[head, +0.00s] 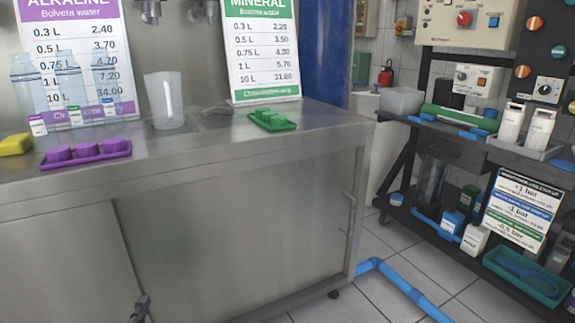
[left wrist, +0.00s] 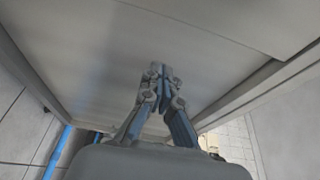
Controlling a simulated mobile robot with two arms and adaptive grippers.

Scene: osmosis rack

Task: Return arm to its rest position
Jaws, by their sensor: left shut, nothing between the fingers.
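My left gripper (head: 141,307) shows at the bottom edge of the head view, in front of the steel cabinet's doors (head: 230,225) and below the counter top. In the left wrist view the gripper (left wrist: 160,70) is shut and empty, its fingertips together, with the grey cabinet panel (left wrist: 120,50) beyond them. I cannot tell whether the fingertips touch the panel. My right gripper is in neither view.
The steel counter (head: 210,150) holds a clear jug (head: 166,100), a purple tray (head: 86,155), a green tray (head: 272,121) and a yellow sponge (head: 15,144). A blue pipe (head: 405,290) runs along the tiled floor. The equipment rack (head: 450,146) stands at the right.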

